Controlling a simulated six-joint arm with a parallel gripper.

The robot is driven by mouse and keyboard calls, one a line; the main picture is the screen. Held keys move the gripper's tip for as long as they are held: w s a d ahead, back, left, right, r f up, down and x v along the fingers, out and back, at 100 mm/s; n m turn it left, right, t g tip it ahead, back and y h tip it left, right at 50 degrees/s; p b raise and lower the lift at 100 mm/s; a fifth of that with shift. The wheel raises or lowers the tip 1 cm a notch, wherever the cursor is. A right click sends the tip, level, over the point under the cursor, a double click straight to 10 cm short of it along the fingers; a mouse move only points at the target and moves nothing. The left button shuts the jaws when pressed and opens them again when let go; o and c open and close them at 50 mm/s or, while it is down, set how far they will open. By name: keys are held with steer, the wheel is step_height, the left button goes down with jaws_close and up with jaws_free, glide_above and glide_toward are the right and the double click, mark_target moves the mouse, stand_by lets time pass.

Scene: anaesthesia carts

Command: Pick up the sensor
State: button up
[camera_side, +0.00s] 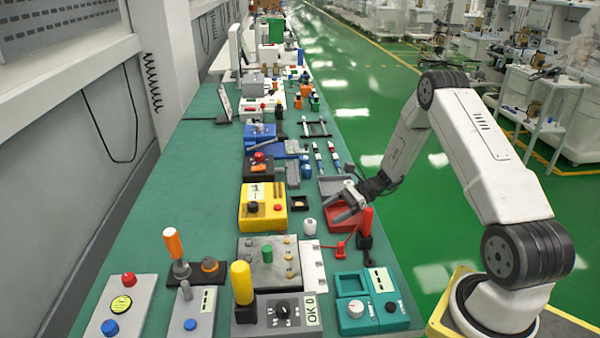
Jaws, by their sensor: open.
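My gripper (343,206) is open at the right edge of the green bench, above a red tray (344,226). Its fingers point left and down, and nothing shows between them. I cannot tell for certain which item is the sensor. A small white rounded cylinder (309,227) stands on the bench just left of the red tray, apart from my fingers. A red probe-like piece (367,219) stands upright in a dark holder right of the tray. A red lead (338,246) lies in front of the tray. My gripper hides part of the tray's inside.
The green bench (180,215) is crowded along its right half. A yellow box (263,206) stands left of the white cylinder. A grey panel (250,268) and a teal unit (374,303) are nearer the camera. The bench's left side is mostly clear.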

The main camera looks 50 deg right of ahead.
mark_target(310, 227)
steer(key=shift+w+a+f, duration=0.1)
steer(key=shift+w+a, duration=0.05)
steer(key=shift+a, duration=0.1)
steer(key=shift+x, duration=2.5)
jaws_close()
